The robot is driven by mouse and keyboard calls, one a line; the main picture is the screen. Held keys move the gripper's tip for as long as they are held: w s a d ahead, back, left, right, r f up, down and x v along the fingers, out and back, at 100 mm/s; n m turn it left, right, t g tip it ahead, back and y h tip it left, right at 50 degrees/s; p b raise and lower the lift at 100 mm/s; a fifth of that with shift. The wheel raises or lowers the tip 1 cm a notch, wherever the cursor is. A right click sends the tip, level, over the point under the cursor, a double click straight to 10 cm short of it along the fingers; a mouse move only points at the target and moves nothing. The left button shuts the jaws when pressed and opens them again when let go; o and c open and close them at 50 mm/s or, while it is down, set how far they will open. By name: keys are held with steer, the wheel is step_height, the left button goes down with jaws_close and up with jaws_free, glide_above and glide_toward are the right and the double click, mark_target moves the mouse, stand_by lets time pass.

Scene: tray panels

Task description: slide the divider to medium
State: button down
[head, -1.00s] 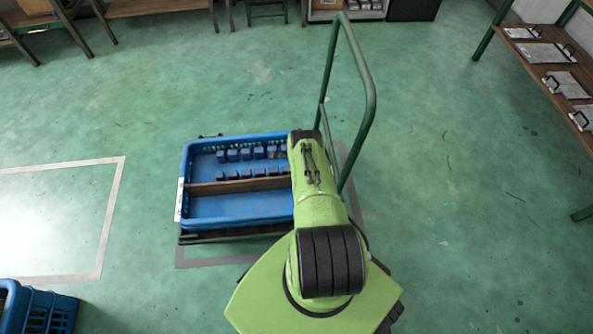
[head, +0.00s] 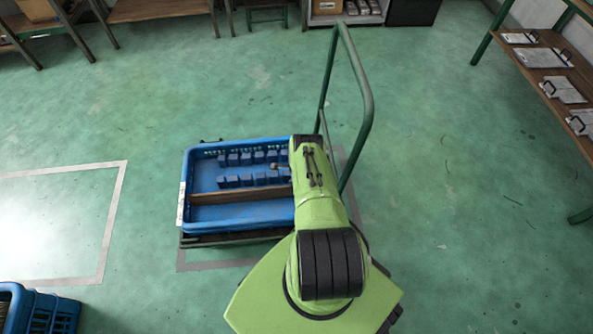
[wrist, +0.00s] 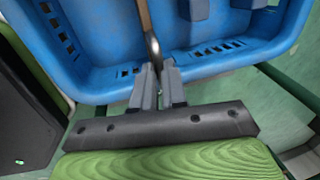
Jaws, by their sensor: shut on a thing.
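A blue tray (head: 187,165) stands on a low dark cart at the middle left of the head view. A brown wooden divider (head: 235,195) runs across it, left to right, nearer its front side. Several blue blocks (head: 232,181) stand in two rows behind the divider. In the wrist view my gripper (wrist: 158,72) is shut on the metal end piece of the divider (wrist: 145,18), by the tray wall (wrist: 95,78). In the head view my arm hides the gripper and the tray's right end.
The cart's green handle (head: 368,105) rises right of the tray, close to my arm. Another blue crate (head: 50,312) is at the lower left. A shelf rack (head: 545,58) stands at the right. The floor between is open.

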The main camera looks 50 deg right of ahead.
steer(key=s+a, duration=0.1)
steer(key=s+a+p, duration=0.1)
steer(key=shift+s+a, duration=0.15)
steer(key=shift+s, duration=0.2)
steer(key=c, duration=1.2)
jaws_free()
steer(key=shift+o, duration=0.2)
step_height(320, 180, up, 16)
steer(key=s+a+p, duration=0.2)
steer(key=p, duration=0.6)
steer(key=shift+s+f, duration=0.15)
steer(key=shift+f, duration=0.1)
